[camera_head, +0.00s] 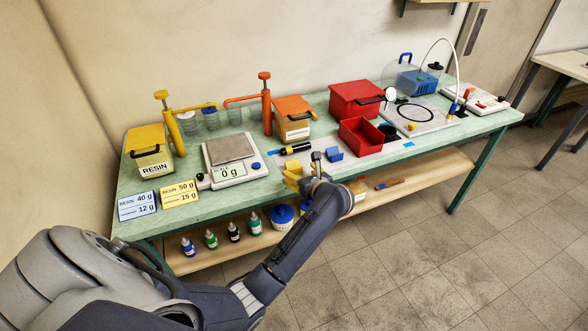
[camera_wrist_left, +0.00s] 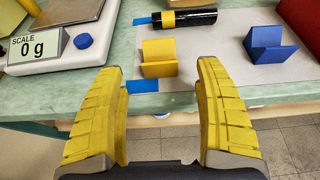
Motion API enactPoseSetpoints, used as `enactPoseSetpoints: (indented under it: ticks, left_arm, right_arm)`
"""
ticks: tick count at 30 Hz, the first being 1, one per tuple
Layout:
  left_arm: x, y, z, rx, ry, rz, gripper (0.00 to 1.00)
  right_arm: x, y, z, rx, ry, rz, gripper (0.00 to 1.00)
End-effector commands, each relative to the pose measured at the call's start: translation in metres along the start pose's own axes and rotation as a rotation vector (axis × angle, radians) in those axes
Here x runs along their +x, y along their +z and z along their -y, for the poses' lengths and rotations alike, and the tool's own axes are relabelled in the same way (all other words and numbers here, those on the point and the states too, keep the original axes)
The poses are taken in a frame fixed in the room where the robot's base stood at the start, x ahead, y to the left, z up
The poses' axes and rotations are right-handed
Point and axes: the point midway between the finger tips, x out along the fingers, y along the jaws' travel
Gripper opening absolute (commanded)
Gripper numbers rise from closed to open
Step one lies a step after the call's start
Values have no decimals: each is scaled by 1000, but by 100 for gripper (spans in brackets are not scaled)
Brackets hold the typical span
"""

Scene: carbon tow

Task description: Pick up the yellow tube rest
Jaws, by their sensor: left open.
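The yellow tube rest (camera_wrist_left: 159,66) is a small bent, V-shaped holder. It stands empty near the table's front edge in the left wrist view, just left of a similar blue rest (camera_wrist_left: 268,46). My left gripper (camera_wrist_left: 160,78) has yellow padded fingers spread wide, with nothing between them. The rest shows beyond the gap between the fingertips, apart from both. In the head view my left gripper (camera_head: 292,180) is at the table's front edge, and the yellow there makes rest and fingers hard to tell apart. My right gripper is out of view.
A black tube with a yellow band (camera_wrist_left: 176,19) lies behind the rest. The scale (camera_head: 228,172), reading 0 g, stands to the left. A red open bin (camera_head: 361,139) stands to the right. Bottles sit on the lower shelf (camera_head: 200,256).

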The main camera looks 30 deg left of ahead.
Motion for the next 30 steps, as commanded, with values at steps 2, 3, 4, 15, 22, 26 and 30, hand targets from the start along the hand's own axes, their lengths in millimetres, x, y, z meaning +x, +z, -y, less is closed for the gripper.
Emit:
enactPoseSetpoints:
  ticks: [2,3,4,15,22,26,30]
  left_arm:
    - [11,1,-1,3,2,2,71]
    - [16,1,-1,3,3,2,71]
    - [20,1,-1,2,3,2,71]
    - [41,0,0,1,1,0,71]
    - [41,0,0,1,1,0,65]
    - [41,0,0,1,1,1,50]
    - [41,0,-1,1,1,1,34]
  right_arm:
    - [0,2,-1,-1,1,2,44]
    - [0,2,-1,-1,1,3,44]
    - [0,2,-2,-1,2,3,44]
    - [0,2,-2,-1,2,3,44]
    - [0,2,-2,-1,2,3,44]
    - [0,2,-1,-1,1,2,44]
    - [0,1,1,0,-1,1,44]
